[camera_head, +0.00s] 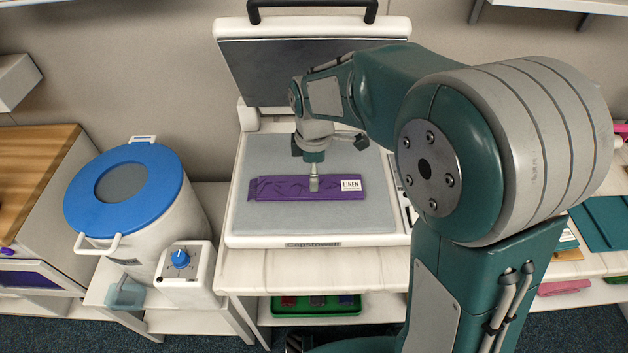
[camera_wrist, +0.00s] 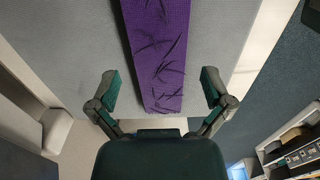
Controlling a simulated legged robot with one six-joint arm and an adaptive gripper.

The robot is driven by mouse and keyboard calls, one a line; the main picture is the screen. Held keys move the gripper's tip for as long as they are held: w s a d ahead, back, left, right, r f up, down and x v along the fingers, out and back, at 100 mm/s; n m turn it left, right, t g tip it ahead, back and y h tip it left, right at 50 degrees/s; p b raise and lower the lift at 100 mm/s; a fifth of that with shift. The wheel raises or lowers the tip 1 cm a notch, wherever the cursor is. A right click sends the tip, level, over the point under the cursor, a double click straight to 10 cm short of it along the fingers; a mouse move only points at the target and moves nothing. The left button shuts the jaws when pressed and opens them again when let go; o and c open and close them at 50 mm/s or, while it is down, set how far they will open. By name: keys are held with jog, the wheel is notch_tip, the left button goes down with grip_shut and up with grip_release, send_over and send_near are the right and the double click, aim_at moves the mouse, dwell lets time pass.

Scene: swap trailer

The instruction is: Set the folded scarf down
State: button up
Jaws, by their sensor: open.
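The folded scarf (camera_head: 280,189) is a long, flat purple strip with a white LINEN label near its right end. It lies on the grey pad (camera_head: 270,219) of the open press, and wrinkles show across it in the wrist view (camera_wrist: 160,60). My gripper (camera_head: 314,185) is over the middle of the scarf in the head view. In the wrist view my gripper (camera_wrist: 158,90) is open, with its fingers spread wide on either side of the scarf, apart from it. I cannot tell the exact height of the fingertips over the scarf.
The press lid (camera_head: 265,60) stands raised behind the pad. A white drum with a blue lid (camera_head: 160,180) and a box with a blue knob (camera_head: 185,275) stand left of the press. A green tray (camera_head: 345,311) is on the shelf below. Bare pad surrounds the scarf.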

notch_tip(320, 180, up, 8)
jog(key=shift+d, duration=0.15)
jog(key=s+d+r+m+t, duration=0.2)
jog(key=s+d+m, duration=0.4)
jog(key=s+m, duration=0.2)
jog(key=s+d+r+m+t, duration=0.2)
jog(key=s+d+m, duration=0.4)
jog(key=s+m, duration=0.3)
jog(key=shift+s+d+m+t, duration=0.35)
jog(key=shift+s+t, duration=0.45)
jog(key=shift+s, duration=0.3)
